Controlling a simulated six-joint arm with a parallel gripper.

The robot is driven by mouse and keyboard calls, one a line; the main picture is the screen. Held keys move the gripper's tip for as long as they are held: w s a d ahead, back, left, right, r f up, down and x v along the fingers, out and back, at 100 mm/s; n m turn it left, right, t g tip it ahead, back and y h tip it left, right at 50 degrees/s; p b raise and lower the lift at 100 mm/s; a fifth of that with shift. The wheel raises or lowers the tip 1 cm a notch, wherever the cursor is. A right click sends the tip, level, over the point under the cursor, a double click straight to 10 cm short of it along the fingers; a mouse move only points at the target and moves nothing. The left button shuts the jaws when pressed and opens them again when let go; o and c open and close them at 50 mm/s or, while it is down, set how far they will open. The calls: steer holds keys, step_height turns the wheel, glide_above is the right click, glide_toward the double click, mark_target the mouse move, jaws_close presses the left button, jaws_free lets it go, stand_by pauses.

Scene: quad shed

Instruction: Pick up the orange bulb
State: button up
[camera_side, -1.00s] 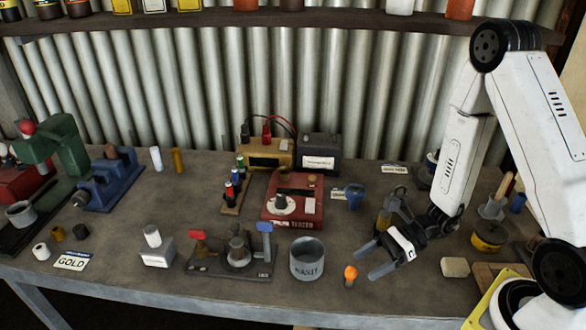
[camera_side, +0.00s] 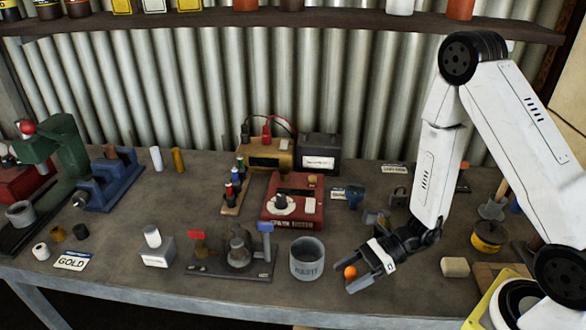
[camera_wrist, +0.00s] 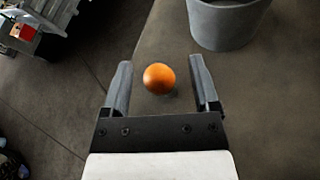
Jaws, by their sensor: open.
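The orange bulb (camera_side: 350,272) stands on the bench near its front edge, just right of the grey WASTE tin (camera_side: 307,258). In the wrist view the round orange bulb (camera_wrist: 159,78) lies between my two open fingers, with a gap on each side. My gripper (camera_side: 359,278) is open, low over the bench and around the bulb; it also shows in the wrist view (camera_wrist: 160,85). The bulb's lower part is hidden by the gripper in the side view and by its own top in the wrist view.
The tin's wall (camera_wrist: 228,25) is close ahead of the right finger in the wrist view. A metal fixture with red and blue levers (camera_side: 228,262) stands left of the tin. A pale block (camera_side: 455,267) lies to the right. The bench's front edge is close.

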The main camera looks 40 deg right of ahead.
mark_target(352, 268)
steer(key=c, duration=1)
steer(key=shift+c, duration=0.2)
steer(key=shift+r, duration=0.1)
steer(key=shift+r, duration=4.9)
